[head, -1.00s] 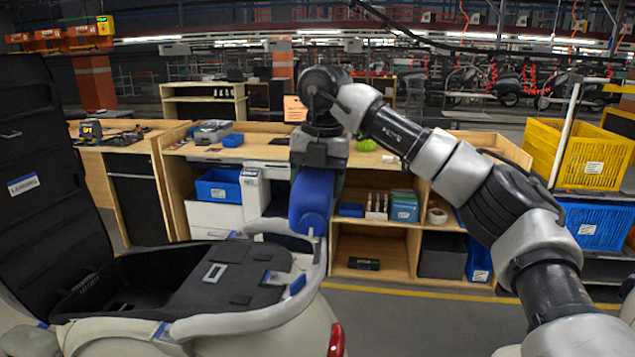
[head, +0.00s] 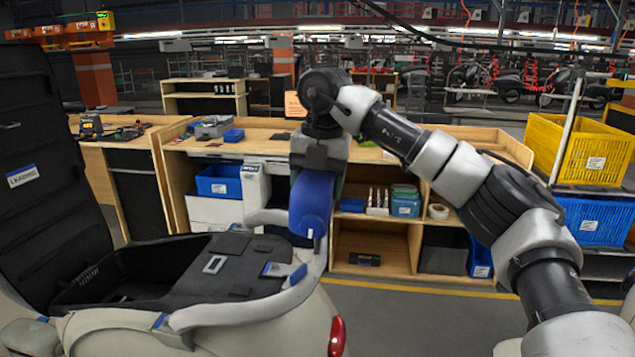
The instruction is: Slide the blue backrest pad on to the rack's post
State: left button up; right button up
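The blue backrest pad (head: 311,203) hangs upright below my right gripper (head: 319,165), which is shut on its top end. The pad is over the rear of the scooter. The pale grey tubular rack (head: 312,276) curves around the back of the scooter's black seat area (head: 225,265). A short thin grey piece, apparently the rack's post (head: 317,244), shows just under the pad's lower end. Whether pad and post touch or overlap cannot be told. The fingertips are mostly hidden by the gripper body. My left gripper is not in view.
The scooter's tall black raised panel (head: 40,150) stands at the left. A wooden workbench (head: 460,144) with bins is behind the pad. A yellow crate (head: 575,150) above a blue crate (head: 595,222) stands at the right. Floor shows between scooter and bench.

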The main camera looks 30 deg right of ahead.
jog(key=shift+f, duration=0.3)
jog(key=o, duration=1.2)
jog(key=r, duration=1.1)
jog(key=shift+s+d, duration=0.35)
jog(key=shift+f, duration=0.1)
